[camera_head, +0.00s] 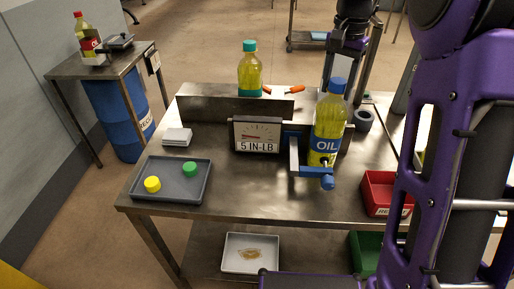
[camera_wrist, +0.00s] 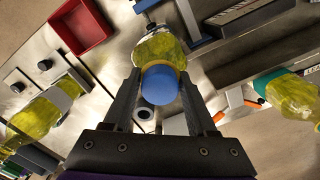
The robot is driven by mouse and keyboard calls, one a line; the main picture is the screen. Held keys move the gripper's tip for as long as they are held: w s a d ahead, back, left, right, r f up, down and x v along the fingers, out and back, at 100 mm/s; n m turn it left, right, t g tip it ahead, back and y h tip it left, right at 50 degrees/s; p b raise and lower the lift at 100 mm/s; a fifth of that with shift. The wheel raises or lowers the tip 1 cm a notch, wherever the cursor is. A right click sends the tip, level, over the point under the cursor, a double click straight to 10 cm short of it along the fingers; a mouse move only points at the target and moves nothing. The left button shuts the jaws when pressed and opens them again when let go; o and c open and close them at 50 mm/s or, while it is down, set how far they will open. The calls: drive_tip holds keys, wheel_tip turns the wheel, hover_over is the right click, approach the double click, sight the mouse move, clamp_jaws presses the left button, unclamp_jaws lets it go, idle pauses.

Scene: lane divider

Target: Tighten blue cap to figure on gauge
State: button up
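The oil bottle (camera_head: 326,132) stands upright in a blue-handled clamp (camera_head: 312,172) at the table's front right, with its blue cap (camera_head: 338,85) on top. A dial gauge (camera_head: 257,130) beside it carries a plate reading 5 IN-LB; its needle is too small to read surely. My gripper (camera_wrist: 160,82) points down over the bottle in the wrist view. Its two fingers stand apart on either side of the blue cap (camera_wrist: 160,86), with narrow gaps visible. Whether the fingertips touch the cap or neck is unclear.
A grey tray (camera_head: 172,196) holds a yellow cap (camera_head: 152,184) and a green cap (camera_head: 190,168). A teal-capped bottle (camera_head: 249,72) stands behind the metal divider (camera_head: 220,108). A red bin (camera_head: 381,193) sits at right. The table's front middle is clear.

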drive_tip(key=c, duration=0.6)
drive_tip(key=shift+r, duration=0.1)
drive_tip(key=shift+c, duration=0.4)
drive_tip(key=shift+r+m+p, duration=0.1)
drive_tip(key=shift+m+p, duration=0.4)
drive_tip(key=o, duration=1.2)
drive_tip(key=shift+f, duration=0.2)
drive_tip(key=shift+c, duration=0.2)
